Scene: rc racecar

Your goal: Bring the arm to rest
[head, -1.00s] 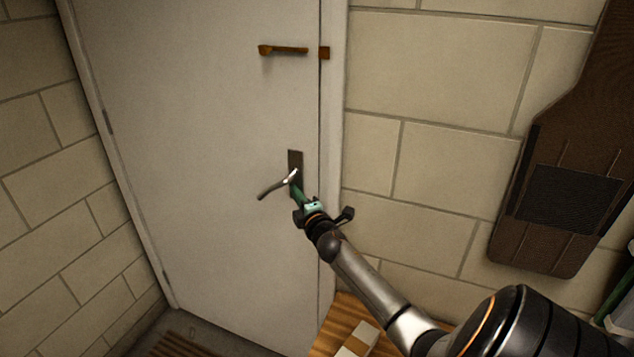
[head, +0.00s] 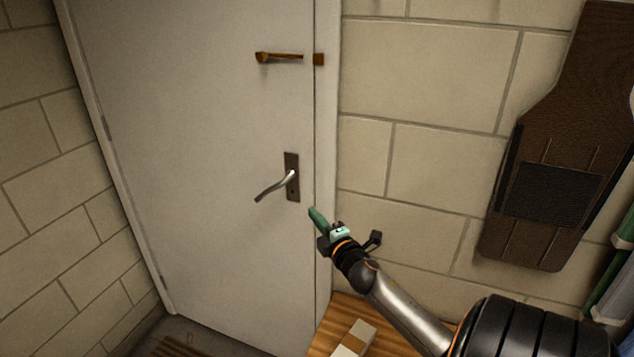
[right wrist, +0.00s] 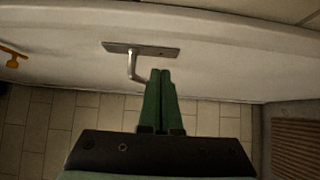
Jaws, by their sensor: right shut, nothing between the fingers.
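My right gripper (head: 316,216) is in front of the door's right edge, below and to the right of the door handle. Its green fingers are closed together with nothing between them, as the right wrist view (right wrist: 160,75) also shows. The silver door handle (head: 275,186) sits on a dark plate on the white door (head: 200,130). In the head view there is a gap between fingertips and handle. In the right wrist view the handle (right wrist: 133,66) shows just beyond and left of the fingertips. The door looks closed. My left gripper is not in view.
A brass latch (head: 283,57) is on the door above the handle. A wooden surface (head: 330,322) with a pale box (head: 355,338) lies below my right arm. A brown panel (head: 550,150) is on the stone wall (head: 430,70) at right.

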